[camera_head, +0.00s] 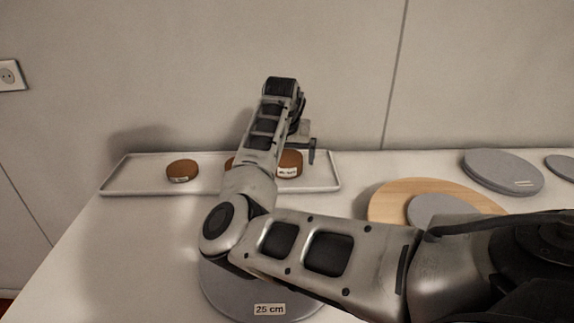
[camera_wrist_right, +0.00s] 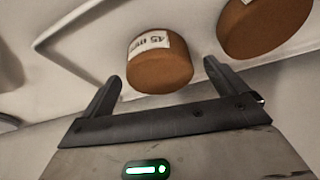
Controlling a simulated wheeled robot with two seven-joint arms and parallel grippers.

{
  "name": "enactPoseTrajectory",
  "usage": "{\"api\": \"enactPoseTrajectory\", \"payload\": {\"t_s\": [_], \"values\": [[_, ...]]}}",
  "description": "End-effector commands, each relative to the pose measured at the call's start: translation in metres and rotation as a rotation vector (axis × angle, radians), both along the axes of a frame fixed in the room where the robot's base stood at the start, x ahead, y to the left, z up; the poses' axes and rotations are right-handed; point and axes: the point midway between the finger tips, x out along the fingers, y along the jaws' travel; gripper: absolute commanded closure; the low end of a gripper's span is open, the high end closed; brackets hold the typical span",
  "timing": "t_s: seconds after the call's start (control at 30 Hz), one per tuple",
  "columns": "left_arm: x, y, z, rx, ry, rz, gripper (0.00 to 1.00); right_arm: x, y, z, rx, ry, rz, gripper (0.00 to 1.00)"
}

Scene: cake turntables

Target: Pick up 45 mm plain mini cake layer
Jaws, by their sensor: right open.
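The 45 mm plain mini cake layer (camera_wrist_right: 160,72) is a short brown cylinder with a white label reading 45 mm. In the right wrist view it is between and just beyond the fingertips of my open right gripper (camera_wrist_right: 161,75), which is empty. In the head view it appears to be the rightmost brown cake (camera_head: 293,158) on the white tray (camera_head: 150,187), partly covered by my right arm. My right gripper (camera_head: 311,150) shows beside it there, partly hidden behind its own wrist. Contact with the cake cannot be made out. My left gripper is not in view.
Another brown cake (camera_wrist_right: 262,22) is close beside it in the wrist view. A labelled cake (camera_head: 182,171) sits left on the tray. A grey 25 cm disc (camera_head: 225,296) lies in front, under my arm. A wooden round board (camera_head: 390,203) and grey discs (camera_head: 500,172) are right.

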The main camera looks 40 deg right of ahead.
Motion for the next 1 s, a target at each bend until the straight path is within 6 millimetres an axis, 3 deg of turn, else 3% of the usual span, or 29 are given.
{"api": "enactPoseTrajectory", "payload": {"t_s": [0.13,0.4,0.57,0.6,1.0], "values": [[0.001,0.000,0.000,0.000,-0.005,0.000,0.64,0.004,-0.006,-0.016,0.000,0.000,0.000,0.03],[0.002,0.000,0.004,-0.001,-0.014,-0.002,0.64,0.005,-0.006,-0.019,-0.001,-0.001,-0.001,0.03],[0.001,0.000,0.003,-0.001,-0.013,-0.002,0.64,0.005,-0.006,-0.019,-0.001,-0.001,-0.001,0.47],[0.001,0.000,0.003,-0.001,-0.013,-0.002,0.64,0.005,-0.006,-0.019,-0.001,-0.001,-0.001,0.52],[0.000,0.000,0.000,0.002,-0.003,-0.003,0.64,0.005,-0.006,-0.012,-0.002,-0.002,-0.001,0.52]]}}
